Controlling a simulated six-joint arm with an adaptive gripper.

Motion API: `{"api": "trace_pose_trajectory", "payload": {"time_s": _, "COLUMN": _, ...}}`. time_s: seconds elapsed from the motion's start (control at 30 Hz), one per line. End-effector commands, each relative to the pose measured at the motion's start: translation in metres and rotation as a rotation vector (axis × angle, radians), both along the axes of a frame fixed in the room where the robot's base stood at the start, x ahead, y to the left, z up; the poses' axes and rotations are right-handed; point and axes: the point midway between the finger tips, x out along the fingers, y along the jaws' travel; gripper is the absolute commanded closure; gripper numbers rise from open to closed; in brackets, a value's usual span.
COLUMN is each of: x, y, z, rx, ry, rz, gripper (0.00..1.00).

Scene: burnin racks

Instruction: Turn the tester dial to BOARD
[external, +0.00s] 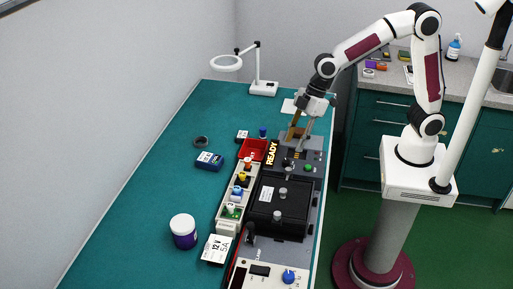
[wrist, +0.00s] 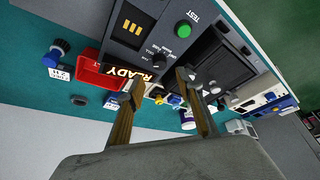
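The tester (external: 313,157) is a dark grey panel at the far end of the row of equipment, also at the top of the wrist view (wrist: 112,35). Its dial (wrist: 158,51) looks like a small dark knob between the green TEST button (wrist: 183,30) and the lit READY sign (wrist: 131,74); the dial also shows in the external view (external: 287,163). Small labels stand around it, but its setting is too small to read. My gripper (external: 298,143) is above the tester, fingers pointing down. In the wrist view its brown fingers (wrist: 160,80) are apart with nothing between them.
A black lidded box (external: 279,207) with knobs stands beside the tester. A red tray (external: 253,150) and a strip of coloured posts (external: 238,190) run along its left. A white-lidded jar (external: 184,232) and a blue box (external: 209,161) stand left; the green mat there is mostly clear.

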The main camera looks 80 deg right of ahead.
Motion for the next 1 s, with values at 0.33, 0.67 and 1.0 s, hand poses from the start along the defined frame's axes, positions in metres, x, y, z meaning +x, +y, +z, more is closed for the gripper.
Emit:
{"api": "trace_pose_trajectory", "payload": {"time_s": 0.33, "x": 0.008, "y": 0.009, "z": -0.030, "rx": 0.000, "ry": 0.003, "rz": 0.000, "gripper": 0.64}}
{"api": "trace_pose_trajectory", "payload": {"time_s": 0.67, "x": 0.017, "y": 0.017, "z": -0.059, "rx": 0.001, "ry": 0.002, "rz": 0.001, "gripper": 0.64}}
{"api": "trace_pose_trajectory", "payload": {"time_s": 1.0, "x": 0.020, "y": 0.020, "z": -0.068, "rx": 0.000, "ry": 0.000, "rz": 0.000, "gripper": 0.64}}
